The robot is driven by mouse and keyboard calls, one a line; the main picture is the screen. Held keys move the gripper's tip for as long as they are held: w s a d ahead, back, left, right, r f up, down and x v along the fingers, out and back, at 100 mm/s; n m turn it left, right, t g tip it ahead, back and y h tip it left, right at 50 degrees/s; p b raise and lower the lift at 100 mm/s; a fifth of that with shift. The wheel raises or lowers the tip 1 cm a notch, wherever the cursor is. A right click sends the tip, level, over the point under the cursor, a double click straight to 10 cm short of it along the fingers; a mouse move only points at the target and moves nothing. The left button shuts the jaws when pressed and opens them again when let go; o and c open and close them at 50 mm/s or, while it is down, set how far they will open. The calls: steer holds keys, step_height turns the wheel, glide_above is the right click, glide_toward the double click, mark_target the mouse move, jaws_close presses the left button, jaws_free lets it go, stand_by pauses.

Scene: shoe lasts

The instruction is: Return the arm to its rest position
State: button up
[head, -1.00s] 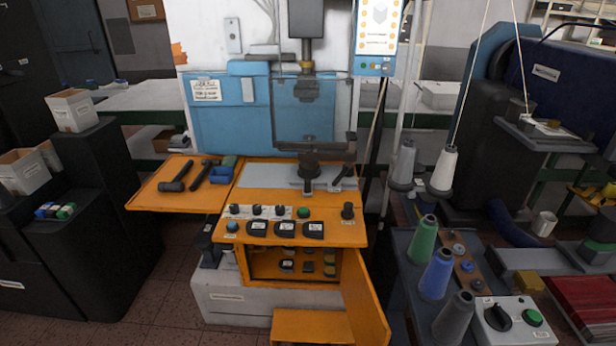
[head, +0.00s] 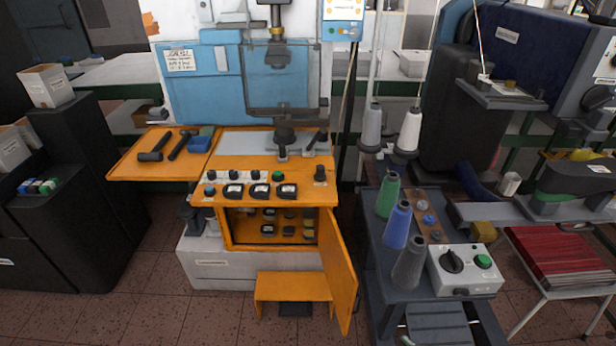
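My arm and my gripper do not show in the head view, so its pose and whether it is open or shut cannot be seen. The orange and blue machine (head: 190,175) stands in the middle. Its orange cabinet door (head: 338,270) hangs open at the lower right, and dark items show on the shelves inside.
Hammers (head: 155,147) and a blue box (head: 201,143) lie on the orange side shelf. A thread-cone table (head: 372,260) and a control box (head: 462,270) stand at right. Dark cabinets (head: 85,170) are at left. An orange step (head: 293,288) stands low in front; tiled floor (head: 130,310) is clear.

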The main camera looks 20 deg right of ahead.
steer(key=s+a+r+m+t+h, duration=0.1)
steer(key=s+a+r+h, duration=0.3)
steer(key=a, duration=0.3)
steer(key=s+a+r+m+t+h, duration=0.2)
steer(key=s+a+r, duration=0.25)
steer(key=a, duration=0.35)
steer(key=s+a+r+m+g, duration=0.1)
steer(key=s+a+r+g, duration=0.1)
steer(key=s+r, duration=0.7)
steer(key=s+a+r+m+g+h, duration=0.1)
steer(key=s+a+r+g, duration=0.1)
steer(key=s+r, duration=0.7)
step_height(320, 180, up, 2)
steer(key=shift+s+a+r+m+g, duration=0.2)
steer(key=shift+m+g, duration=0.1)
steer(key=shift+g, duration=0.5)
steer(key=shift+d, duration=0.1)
